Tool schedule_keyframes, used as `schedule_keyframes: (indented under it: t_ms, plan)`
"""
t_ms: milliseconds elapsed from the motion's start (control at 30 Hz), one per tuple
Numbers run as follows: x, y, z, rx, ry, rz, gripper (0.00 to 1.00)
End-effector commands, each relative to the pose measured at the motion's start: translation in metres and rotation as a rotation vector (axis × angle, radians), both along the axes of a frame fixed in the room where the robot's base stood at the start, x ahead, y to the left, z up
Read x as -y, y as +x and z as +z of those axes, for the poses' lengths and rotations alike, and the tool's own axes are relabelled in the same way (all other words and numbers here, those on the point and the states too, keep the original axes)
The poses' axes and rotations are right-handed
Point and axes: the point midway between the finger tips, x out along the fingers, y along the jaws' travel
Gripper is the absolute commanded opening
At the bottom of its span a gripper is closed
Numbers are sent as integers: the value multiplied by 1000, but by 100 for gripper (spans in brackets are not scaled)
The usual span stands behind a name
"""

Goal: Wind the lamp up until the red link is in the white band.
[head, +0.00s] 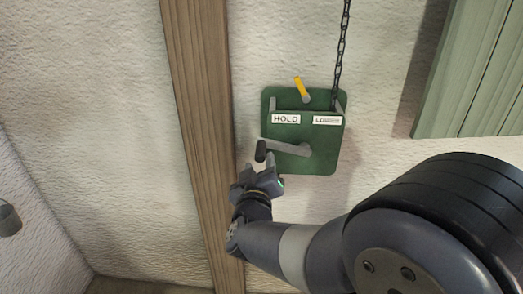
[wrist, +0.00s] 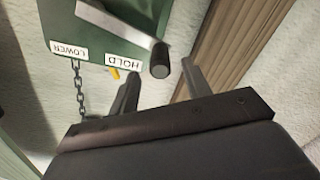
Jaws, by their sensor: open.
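The green winch plate (head: 322,160) is fixed on the wall. Its grey crank arm (head: 288,148) points left and ends in a dark handle (head: 261,150). A yellow lever (head: 300,86) at the top leans left, above the HOLD label (head: 286,119). A dark chain (head: 341,50) runs up out of the frame. My gripper (head: 258,172) is open just below the handle. In the wrist view the handle's end (wrist: 159,62) shows between the spread fingers, with no visible grip on it. The lamp, the red link and the white band are not in view.
A wooden post (head: 200,110) stands close on the left of the winch. A pale green panel (head: 475,75) is at the upper right. The LOWER label (wrist: 69,52) is readable in the wrist view. Bare wall lies between winch and panel.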

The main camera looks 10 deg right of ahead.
Motion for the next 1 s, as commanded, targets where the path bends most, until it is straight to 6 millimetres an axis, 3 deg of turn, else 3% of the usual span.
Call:
schedule_keyframes:
  t_ms: [200,400,767,1000]
  plan:
    - [14,38,0,-3,0,-4,46]
    - [19,57,0,-1,0,-1,46]
    - [20,62,0,0,1,1,46]
    - [20,61,0,0,1,1,27]
